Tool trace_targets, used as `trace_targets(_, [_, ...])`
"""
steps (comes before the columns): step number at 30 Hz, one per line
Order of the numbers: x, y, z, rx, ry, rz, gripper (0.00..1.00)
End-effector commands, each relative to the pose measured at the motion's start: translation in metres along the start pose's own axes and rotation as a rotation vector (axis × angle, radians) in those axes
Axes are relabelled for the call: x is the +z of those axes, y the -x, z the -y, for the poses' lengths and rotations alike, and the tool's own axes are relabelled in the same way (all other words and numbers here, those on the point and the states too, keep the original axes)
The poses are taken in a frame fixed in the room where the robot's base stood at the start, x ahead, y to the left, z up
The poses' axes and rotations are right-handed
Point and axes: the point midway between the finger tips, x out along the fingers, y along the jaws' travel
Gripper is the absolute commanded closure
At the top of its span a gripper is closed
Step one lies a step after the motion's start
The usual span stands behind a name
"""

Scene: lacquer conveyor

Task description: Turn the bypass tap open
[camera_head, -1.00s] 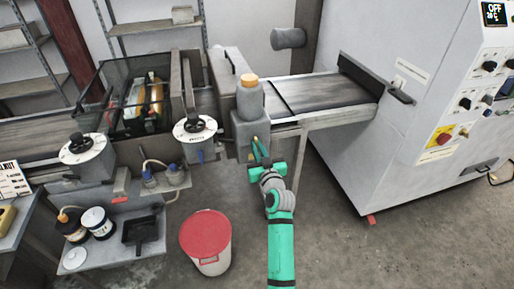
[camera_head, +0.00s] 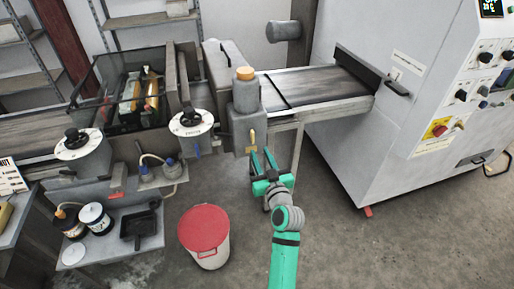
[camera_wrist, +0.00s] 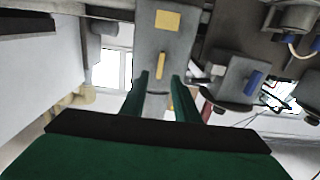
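A small yellow lever (camera_head: 252,138) hangs upright on the front of a grey housing, above a yellow label (camera_head: 250,149). A blue lever (camera_head: 197,152) hangs further left, below a white dial. I cannot read which is the bypass tap. My gripper (camera_head: 262,153) is open and empty, just below and right of the yellow lever. In the wrist view, the yellow lever (camera_wrist: 166,66) shows between and ahead of the two green fingertips (camera_wrist: 160,77), apparently untouched. The yellow label (camera_wrist: 167,20) and the blue lever (camera_wrist: 254,83) also show there.
The conveyor belt (camera_head: 315,87) runs right into a large white cabinet (camera_head: 400,125). A red-lidded bucket (camera_head: 204,225) stands on the floor left of my arm. The floor to the right is clear.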

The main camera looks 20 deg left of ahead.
Motion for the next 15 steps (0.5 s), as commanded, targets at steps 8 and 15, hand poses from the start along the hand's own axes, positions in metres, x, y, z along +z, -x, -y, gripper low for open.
trace_targets(8, [0.0, 0.022, -0.001, 0.001, 0.0, -0.001, 0.72])
trace_targets(15, [0.0, 0.022, -0.001, 0.001, 0.001, 0.0, 0.72])
